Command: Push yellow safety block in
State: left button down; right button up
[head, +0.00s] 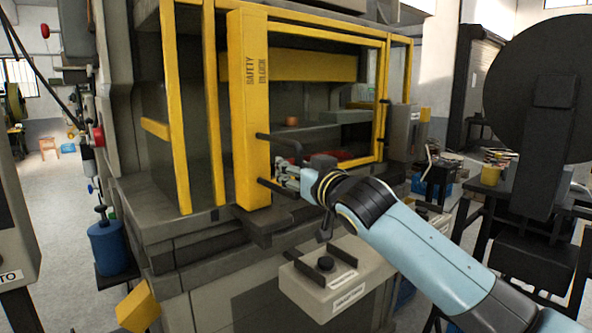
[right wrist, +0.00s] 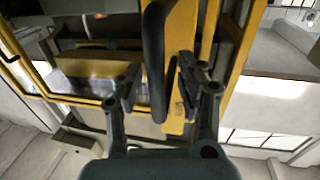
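The yellow safety block (head: 250,110) is a tall upright bar with dark lettering, standing at the front of the press's yellow frame. A dark handle (head: 278,140) juts from its right side. My right gripper (head: 281,171) is at the handle, just right of the block's lower part. In the right wrist view, the handle (right wrist: 154,60) runs between the spread fingers of my right gripper (right wrist: 158,80), with a gap on each side. The block also shows behind it there (right wrist: 176,118). My left gripper is not in view.
The yellow-framed press opening (head: 320,90) lies behind the block. A grey control box (head: 335,280) with a black knob sits below my right forearm. A yellow box (head: 138,306) is at the press's lower left, and a blue canister (head: 107,248) stands left of the press.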

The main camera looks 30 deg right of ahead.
jog(key=shift+s, duration=0.15)
jog(key=s+a, duration=0.1)
jog(key=s, duration=1)
jog(key=shift+s+a, duration=0.2)
jog(key=shift+s, duration=0.15)
